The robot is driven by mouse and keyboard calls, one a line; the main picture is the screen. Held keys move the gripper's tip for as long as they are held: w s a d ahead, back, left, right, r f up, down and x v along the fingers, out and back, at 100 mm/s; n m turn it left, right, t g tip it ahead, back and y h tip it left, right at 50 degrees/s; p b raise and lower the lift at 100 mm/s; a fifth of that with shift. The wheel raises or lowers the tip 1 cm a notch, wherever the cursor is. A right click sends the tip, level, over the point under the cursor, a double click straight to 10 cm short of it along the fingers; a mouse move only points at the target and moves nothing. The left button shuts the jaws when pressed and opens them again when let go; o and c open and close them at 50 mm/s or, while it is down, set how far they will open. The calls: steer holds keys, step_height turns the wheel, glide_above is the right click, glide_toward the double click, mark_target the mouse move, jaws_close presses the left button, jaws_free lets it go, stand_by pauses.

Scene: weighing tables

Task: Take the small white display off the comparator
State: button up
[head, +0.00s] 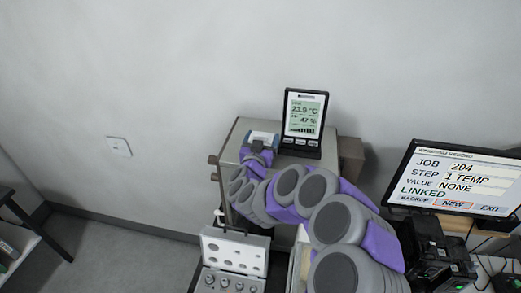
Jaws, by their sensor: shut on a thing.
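The comparator (232,147) is a beige-grey metal box by the wall, with brown knobs on its left side. A small white display (263,136) with a bluish part shows at its top, right at the end of my arm. My gripper (259,147) is shut on this display; its fingers are small and partly hidden by the wrist. I cannot tell whether the display still touches the top of the comparator.
A black-framed climate meter (304,118) reading about 23.9 °C and 47 % stands close to the right of my gripper. An open weight case (234,249) lies below. A monitor (461,178) stands at right.

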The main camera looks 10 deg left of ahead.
steer(key=shift+c, duration=0.7)
steer(key=shift+r, duration=0.1)
steer(key=shift+r, duration=0.8)
steer(key=shift+s+r+b, duration=0.3)
steer(key=shift+r+b, duration=0.1)
steer(key=shift+r, duration=0.5)
steer(key=s+d+r+b, duration=0.1)
steer(key=s+d+b, duration=0.4)
steer(key=s, duration=0.8)
steer(key=shift+s+d+r, duration=0.25)
steer(key=shift+d, duration=0.95)
